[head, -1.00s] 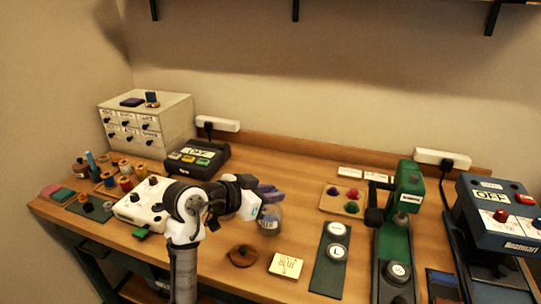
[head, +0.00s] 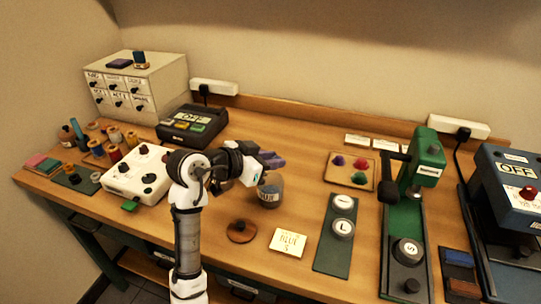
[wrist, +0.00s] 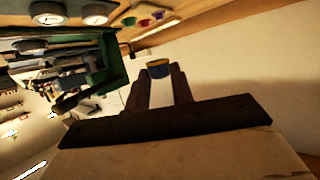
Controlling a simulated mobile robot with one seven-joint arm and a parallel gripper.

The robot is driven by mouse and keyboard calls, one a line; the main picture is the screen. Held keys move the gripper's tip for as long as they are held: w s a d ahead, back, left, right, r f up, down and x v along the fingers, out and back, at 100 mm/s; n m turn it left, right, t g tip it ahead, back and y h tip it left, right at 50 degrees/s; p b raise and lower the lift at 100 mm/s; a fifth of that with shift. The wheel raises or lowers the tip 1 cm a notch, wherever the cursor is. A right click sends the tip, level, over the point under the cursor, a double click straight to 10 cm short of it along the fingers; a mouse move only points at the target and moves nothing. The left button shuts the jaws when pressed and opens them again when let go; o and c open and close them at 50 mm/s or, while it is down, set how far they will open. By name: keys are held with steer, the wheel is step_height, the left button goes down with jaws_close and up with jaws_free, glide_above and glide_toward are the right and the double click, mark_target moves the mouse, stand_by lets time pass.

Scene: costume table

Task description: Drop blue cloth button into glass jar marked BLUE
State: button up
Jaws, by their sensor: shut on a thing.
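My gripper (head: 273,160) is just above and beside the top of the glass jar (head: 269,192), which stands on the table with a BLUE label on its front. In the wrist view my gripper (wrist: 158,80) is shut on the blue cloth button (wrist: 159,71), a small round piece with a blue side and a yellowish face, held between the fingertips. I cannot make out the button in the head view. The jar looks open at the top, and I cannot tell whether the button is directly over its mouth.
A round wooden lid (head: 241,231) and a BLUE card (head: 288,243) lie in front of the jar. A tray of coloured buttons (head: 349,171) and a green press (head: 424,165) stand to the right. A white box (head: 137,174) is left of my arm.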

steer(key=shift+f, duration=0.5)
steer(key=o, duration=1.1)
steer(key=shift+c, duration=0.2)
steer(key=b+v, duration=0.3)
steer(key=v, duration=1)
steer(key=shift+s+a+r+b, duration=0.2)
steer(key=shift+a+r+b, duration=0.05)
steer(key=shift+a+b, duration=0.05)
